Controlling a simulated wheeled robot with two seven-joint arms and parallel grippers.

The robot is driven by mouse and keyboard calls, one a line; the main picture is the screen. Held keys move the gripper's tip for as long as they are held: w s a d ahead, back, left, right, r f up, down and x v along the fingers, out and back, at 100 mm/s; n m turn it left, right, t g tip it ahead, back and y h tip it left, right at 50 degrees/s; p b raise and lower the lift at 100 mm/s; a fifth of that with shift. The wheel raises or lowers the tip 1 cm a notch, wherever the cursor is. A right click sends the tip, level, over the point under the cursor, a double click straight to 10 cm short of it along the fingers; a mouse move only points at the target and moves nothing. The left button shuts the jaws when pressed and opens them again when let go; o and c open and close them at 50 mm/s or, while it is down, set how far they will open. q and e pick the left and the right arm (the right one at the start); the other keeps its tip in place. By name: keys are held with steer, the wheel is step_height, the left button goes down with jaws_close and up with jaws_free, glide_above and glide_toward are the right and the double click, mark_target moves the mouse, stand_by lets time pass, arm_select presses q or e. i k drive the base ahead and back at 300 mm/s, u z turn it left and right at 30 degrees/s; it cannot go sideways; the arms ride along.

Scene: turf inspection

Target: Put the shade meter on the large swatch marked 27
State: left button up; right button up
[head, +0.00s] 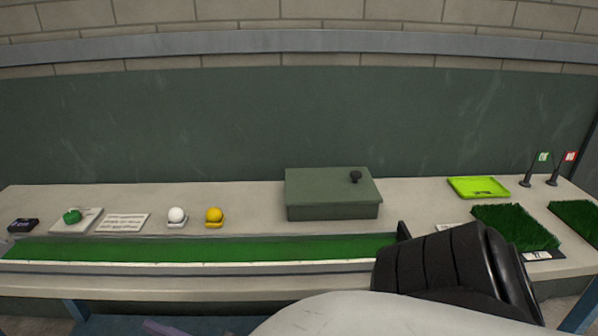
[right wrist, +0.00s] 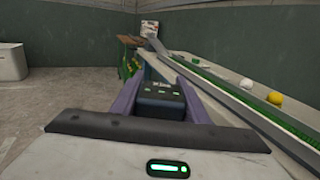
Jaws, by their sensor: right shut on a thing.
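My right gripper (right wrist: 158,88) is shut on a small black box-shaped device with small green lights and pale lettering on it, likely the shade meter (right wrist: 160,102). It holds the device out in front of the bench, apart from it. In the head view only a bit of a purple finger (head: 160,327) shows at the bottom edge; the held device is not visible there. A large green turf swatch (head: 512,226) lies on the bench at the right, with a small label (head: 537,256) too small to read. Another swatch (head: 578,217) is cut by the right edge. My left gripper is not in view.
A turf channel (head: 200,248) runs along the bench front. Behind it are a black box (head: 23,225), a green piece on a tile (head: 72,216), a card, white and yellow balls, and a green lidded box (head: 330,210). A lime tray (head: 478,188) and two small flags stand right.

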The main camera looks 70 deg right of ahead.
mark_target(514, 222)
steer(key=u, duration=0.15)
steer(key=k, duration=1.25)
steer(key=z, duration=0.95)
